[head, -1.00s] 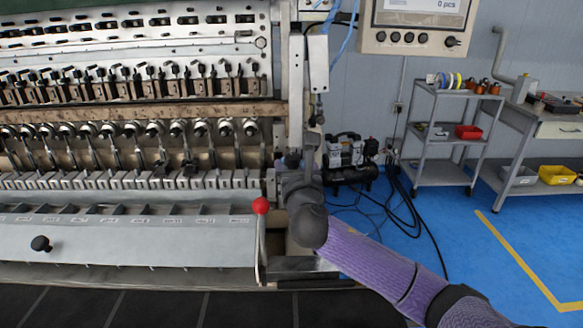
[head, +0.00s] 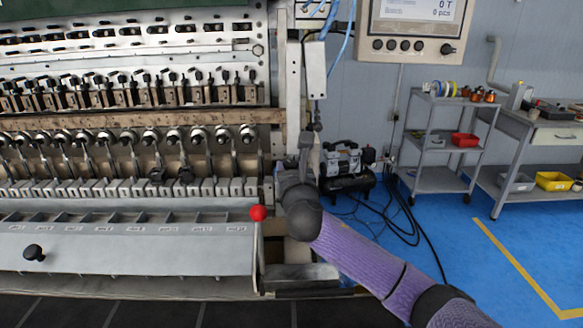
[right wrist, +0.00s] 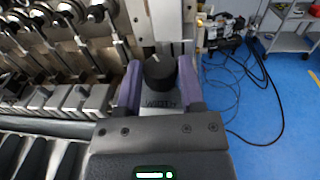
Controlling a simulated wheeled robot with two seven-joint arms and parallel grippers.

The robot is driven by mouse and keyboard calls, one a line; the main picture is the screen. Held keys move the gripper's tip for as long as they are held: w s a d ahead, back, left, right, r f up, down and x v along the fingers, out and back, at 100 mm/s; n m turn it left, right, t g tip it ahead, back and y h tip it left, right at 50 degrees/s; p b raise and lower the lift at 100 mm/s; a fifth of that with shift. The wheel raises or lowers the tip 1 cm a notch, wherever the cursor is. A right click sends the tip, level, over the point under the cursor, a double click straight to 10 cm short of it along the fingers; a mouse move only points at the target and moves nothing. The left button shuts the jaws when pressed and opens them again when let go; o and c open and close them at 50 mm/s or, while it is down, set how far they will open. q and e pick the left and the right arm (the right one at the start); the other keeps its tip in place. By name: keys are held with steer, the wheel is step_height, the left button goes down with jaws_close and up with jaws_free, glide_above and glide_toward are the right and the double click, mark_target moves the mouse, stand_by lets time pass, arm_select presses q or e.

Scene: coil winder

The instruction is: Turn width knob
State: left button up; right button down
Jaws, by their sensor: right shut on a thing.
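The width knob (right wrist: 160,72) is a black round knob with a pale line across its top. It sits on a grey panel, with the letters "WIDTH" partly readable just below it in the right wrist view. My right gripper (right wrist: 160,68) has its purple fingers on either side of the knob and is shut on it. In the head view my right gripper (head: 306,152) is at the right end of the coil winder (head: 130,250), and the knob is hidden there. My left gripper is not in view.
A red-balled lever (head: 258,213) stands just left of my right forearm. A display panel (head: 415,28) hangs above right. A compressor (head: 345,167) with trailing cables, a grey cart (head: 440,180) and a workbench (head: 545,140) stand behind on the blue floor.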

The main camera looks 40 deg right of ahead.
steer(key=n+y+p, duration=0.1)
steer(key=n+t+y+p, duration=0.1)
steer(key=shift+s+d+r+t+y, duration=0.2)
steer(key=shift+r+t+y, duration=0.1)
steer(key=shift+y, duration=0.1)
steer(key=shift+d+f+n+t+y, duration=0.15)
steer(key=shift+n+t+y, duration=0.15)
steer(key=shift+n+y, duration=0.45)
steer(key=shift+f+n+t+y, duration=0.15)
steer(key=shift+n+t+y, duration=0.25)
steer(key=shift+y, duration=0.65)
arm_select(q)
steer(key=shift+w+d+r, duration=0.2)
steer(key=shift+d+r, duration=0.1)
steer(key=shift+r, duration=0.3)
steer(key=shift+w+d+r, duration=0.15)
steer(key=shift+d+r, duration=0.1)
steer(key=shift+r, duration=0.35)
arm_select(e)
steer(key=shift+c, duration=1.1)
jaws_free()
steer(key=shift+w, duration=0.1)
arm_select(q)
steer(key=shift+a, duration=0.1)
